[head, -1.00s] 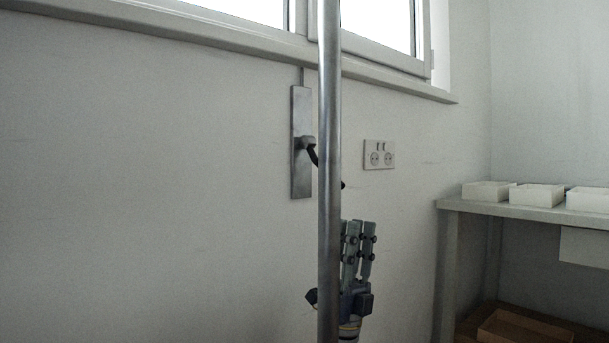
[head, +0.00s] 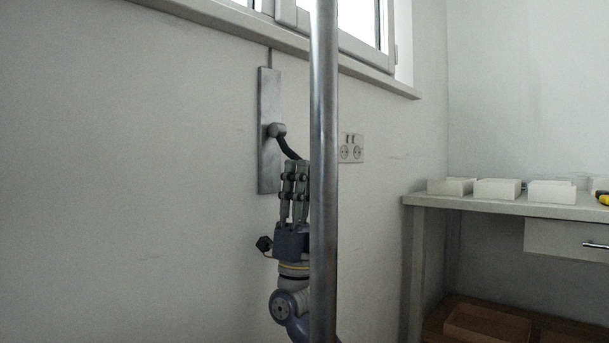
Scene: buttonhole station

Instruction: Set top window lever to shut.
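The window lever shows in the head view as a dark curved handle (head: 287,148) on a round hub (head: 277,130). It slants down and to the right from the hub. The hub sits on a tall grey metal plate (head: 268,95) on the wall below the window (head: 345,20). My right gripper (head: 295,166) points up, with its fingertips at the lower end of the handle. The fingers are close together; I cannot tell whether they touch or grip the handle. The handle's tip is hidden at the fingers. My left gripper is not in view.
A wall socket (head: 350,148) is right of the lever. A grey bench (head: 475,206) stands at the right with several white trays (head: 497,189) on top and a drawer (head: 570,240). A brown box (head: 485,325) is on its lower shelf. The wall left of the lever is clear.

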